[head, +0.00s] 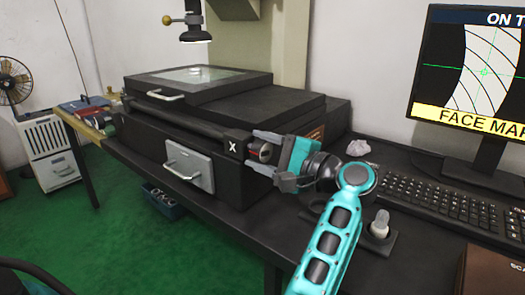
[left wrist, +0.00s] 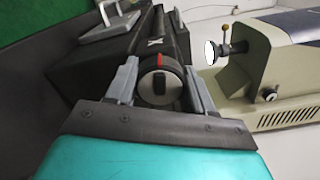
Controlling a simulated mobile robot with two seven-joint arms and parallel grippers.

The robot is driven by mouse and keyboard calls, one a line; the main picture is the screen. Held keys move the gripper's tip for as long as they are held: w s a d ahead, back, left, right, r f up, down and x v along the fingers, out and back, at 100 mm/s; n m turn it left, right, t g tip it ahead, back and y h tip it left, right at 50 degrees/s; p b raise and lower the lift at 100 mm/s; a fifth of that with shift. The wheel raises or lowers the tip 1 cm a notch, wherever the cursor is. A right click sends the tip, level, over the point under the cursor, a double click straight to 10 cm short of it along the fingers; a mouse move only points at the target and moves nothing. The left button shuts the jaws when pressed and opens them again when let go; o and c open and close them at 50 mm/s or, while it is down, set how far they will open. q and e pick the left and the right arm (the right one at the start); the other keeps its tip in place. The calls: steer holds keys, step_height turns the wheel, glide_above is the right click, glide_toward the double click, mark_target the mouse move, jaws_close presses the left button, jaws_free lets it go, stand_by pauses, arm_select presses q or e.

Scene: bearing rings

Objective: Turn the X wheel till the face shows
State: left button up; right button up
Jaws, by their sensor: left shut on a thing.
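The X wheel (head: 262,150) is a small dark knob on the front corner of the black machine, beside a white X label (head: 233,147). In the left wrist view the wheel (left wrist: 161,80) shows end-on, with a red mark at its top and a dark grip bar across its face. My left gripper (head: 262,153) is shut on the wheel, one finger on each side. The monitor (head: 480,72) shows a pale curved band with dark lines, a green cross over it, and a yellow strip reading "FACE MAR", cut off at the right. My right gripper is not in view.
The machine's glass stage (head: 195,75) lies under a hanging lens tube (head: 195,30). A grey front box (head: 188,165) with a handle sits left of the wheel. A keyboard (head: 430,195) and a small joystick (head: 380,225) are at the right. A blue bin stands below.

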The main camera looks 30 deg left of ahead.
arm_select(q)
steer(key=shift+f, duration=0.1)
stand_by(0.3)
steer(key=o, duration=1)
steer(key=shift+o, duration=0.2)
steer(key=s+d, duration=0.1)
steer(key=d, duration=1.2)
steer(key=shift+p, duration=0.3)
